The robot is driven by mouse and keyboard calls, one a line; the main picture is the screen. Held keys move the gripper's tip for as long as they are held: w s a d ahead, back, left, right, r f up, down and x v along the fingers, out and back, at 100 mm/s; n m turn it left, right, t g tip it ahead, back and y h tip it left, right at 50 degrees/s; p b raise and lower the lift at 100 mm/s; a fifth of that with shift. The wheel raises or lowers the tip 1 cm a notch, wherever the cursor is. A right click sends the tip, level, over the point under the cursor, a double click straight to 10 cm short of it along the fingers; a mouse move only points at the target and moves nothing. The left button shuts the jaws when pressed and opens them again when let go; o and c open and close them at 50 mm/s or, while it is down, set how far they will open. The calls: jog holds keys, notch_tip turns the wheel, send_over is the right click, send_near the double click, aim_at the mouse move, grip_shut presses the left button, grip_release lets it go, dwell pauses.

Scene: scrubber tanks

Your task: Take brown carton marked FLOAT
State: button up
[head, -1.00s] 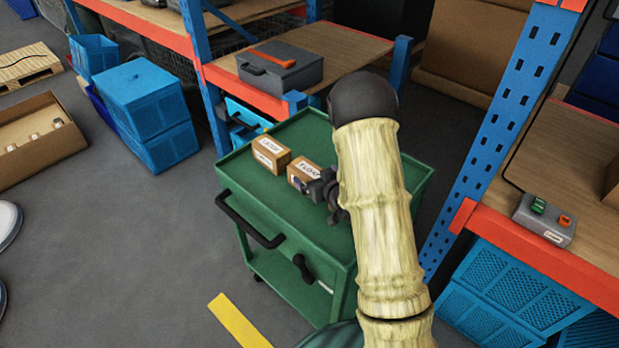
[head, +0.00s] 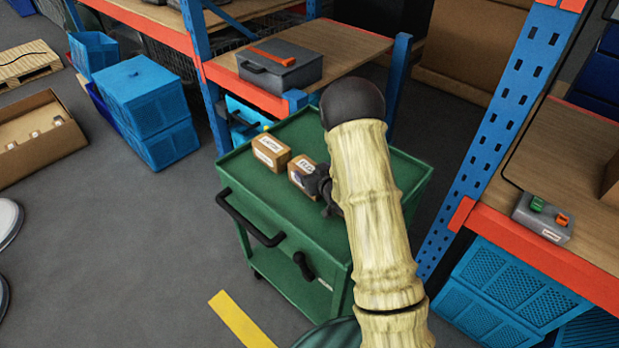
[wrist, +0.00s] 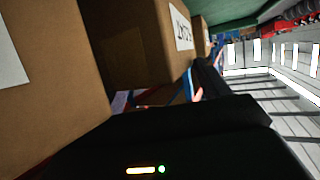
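The brown carton marked FLOAT (head: 299,170) sits on the green cart top; its white label is partly covered. My gripper (head: 321,186) is at the carton's right side, close against it or touching. My arm hides much of the gripper, so its finger gap does not show. In the wrist view a brown carton face (wrist: 40,75) with a white label fills the left, very close to my dark gripper (wrist: 205,85). I cannot tell whether the fingers are around it.
A second brown carton (head: 271,153) with a white label stands just left of FLOAT on the green cart (head: 280,205). Behind is a shelf with a grey toolbox (head: 280,70). A blue rack upright (head: 510,110) stands at right.

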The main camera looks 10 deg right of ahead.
jog(key=shift+s+f, duration=0.1)
jog(key=shift+f, duration=0.05)
jog(key=c, duration=0.4)
jog(key=shift+r, duration=0.3)
jog(key=shift+c, duration=0.8)
notch_tip(320, 180, up, 10)
jog(key=shift+f+b, duration=0.2)
jog(key=shift+b, duration=0.25)
jog(key=shift+c, duration=0.5)
